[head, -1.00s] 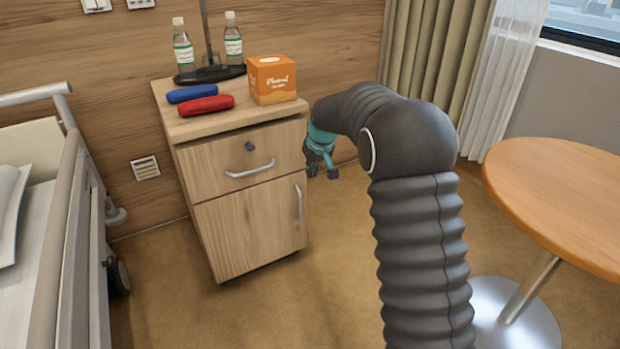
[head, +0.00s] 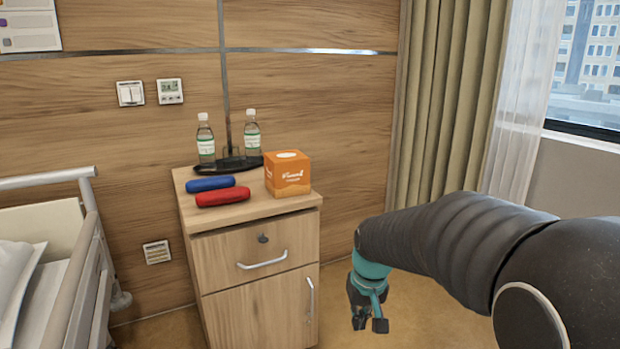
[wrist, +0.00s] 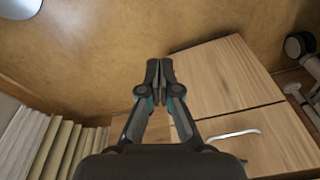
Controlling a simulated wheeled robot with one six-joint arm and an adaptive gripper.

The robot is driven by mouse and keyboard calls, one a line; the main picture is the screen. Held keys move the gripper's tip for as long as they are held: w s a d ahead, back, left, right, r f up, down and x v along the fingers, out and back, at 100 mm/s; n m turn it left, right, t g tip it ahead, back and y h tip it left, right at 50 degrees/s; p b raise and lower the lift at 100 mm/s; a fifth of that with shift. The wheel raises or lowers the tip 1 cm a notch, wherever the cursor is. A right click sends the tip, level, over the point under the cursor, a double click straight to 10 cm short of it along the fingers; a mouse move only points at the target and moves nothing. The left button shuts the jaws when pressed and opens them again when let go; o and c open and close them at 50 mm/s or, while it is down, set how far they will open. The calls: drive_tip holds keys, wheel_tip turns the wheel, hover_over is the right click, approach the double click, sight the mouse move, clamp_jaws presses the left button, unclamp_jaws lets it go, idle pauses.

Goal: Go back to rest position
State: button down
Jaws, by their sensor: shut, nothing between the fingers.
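My gripper (head: 369,326) hangs pointing down in the open space to the right of the bedside cabinet, in front of the wall. In the wrist view my gripper (wrist: 159,64) has its two fingertips together with nothing between them. The cabinet front (wrist: 225,78) lies beyond and to the right of the fingers there, apart from them as far as I can tell. My arm reaches in from the right edge of the head view.
The bedside cabinet (head: 262,215) carries a blue case (head: 210,184), a red case (head: 222,196), an orange box (head: 287,175) and two bottles on a black tray (head: 238,164). A bed (head: 75,270) stands at left. Curtains (head: 440,110) hang behind my arm. Carpet beside the cabinet is clear.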

drive_tip(key=s+d+r+t, duration=0.1)
drive_tip(key=s+r, duration=0.2)
drive_tip(key=s, duration=0.4)
drive_tip(key=s+d+r+m+t, duration=0.1)
drive_tip(key=s+d+r, duration=0.1)
drive_tip(key=s, duration=0.5)
drive_tip(key=s+d+r+t, duration=0.2)
drive_tip(key=s+r, duration=0.1)
drive_tip(key=s, duration=0.5)
drive_tip(key=shift+d+r+m+h+p, duration=0.15)
drive_tip(key=shift+r+m+h+p, duration=0.15)
drive_tip(key=shift+r+p, duration=0.1)
